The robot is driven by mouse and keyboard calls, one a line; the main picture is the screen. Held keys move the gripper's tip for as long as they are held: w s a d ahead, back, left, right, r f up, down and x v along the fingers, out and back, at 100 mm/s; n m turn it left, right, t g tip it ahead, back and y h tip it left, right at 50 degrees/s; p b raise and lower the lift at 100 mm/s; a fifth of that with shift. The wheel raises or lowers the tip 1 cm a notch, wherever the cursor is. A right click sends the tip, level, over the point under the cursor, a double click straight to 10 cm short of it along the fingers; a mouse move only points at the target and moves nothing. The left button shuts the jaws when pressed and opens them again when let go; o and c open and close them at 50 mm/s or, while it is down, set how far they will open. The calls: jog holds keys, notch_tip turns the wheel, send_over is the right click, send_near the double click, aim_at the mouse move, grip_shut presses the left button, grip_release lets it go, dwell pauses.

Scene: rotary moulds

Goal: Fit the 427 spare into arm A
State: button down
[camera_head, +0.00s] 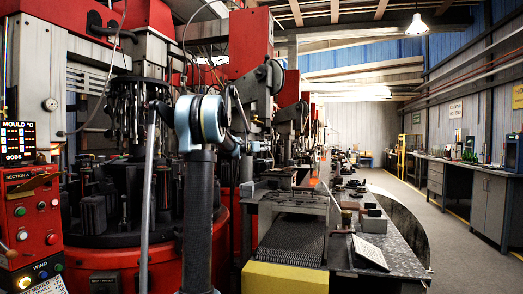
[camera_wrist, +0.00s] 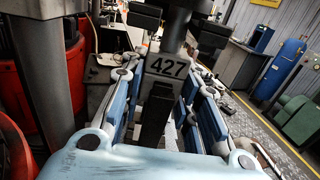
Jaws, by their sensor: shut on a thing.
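The 427 spare (camera_wrist: 166,67) is a dark metal piece with a grey face marked 427, in the middle of the wrist view. My gripper (camera_wrist: 178,28) is shut on it, with blue-sided finger links on both sides and dark pads near its upper part. The spare's far end is partly hidden. In the head view my blue-jointed arm stands in front of the machine, and I cannot make out my gripper or the spare. The rotary machine (camera_head: 140,235) with dark moulds stands at the left. I cannot tell which of its arms is arm A.
A red control panel (camera_head: 33,225) marked Section A stands at the far left. A grey bench (camera_head: 395,240) with a white sheet and small dark parts is right of a dark conveyor (camera_head: 293,238). The aisle floor at the right is clear. A blue cylinder (camera_wrist: 288,65) shows in the wrist view.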

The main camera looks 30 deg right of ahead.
jog(key=shift+f, duration=0.3)
dwell(0.5)
jog(key=c, duration=1.2)
grip_release()
jog(key=shift+o, duration=0.2)
jog(key=v, duration=1.2)
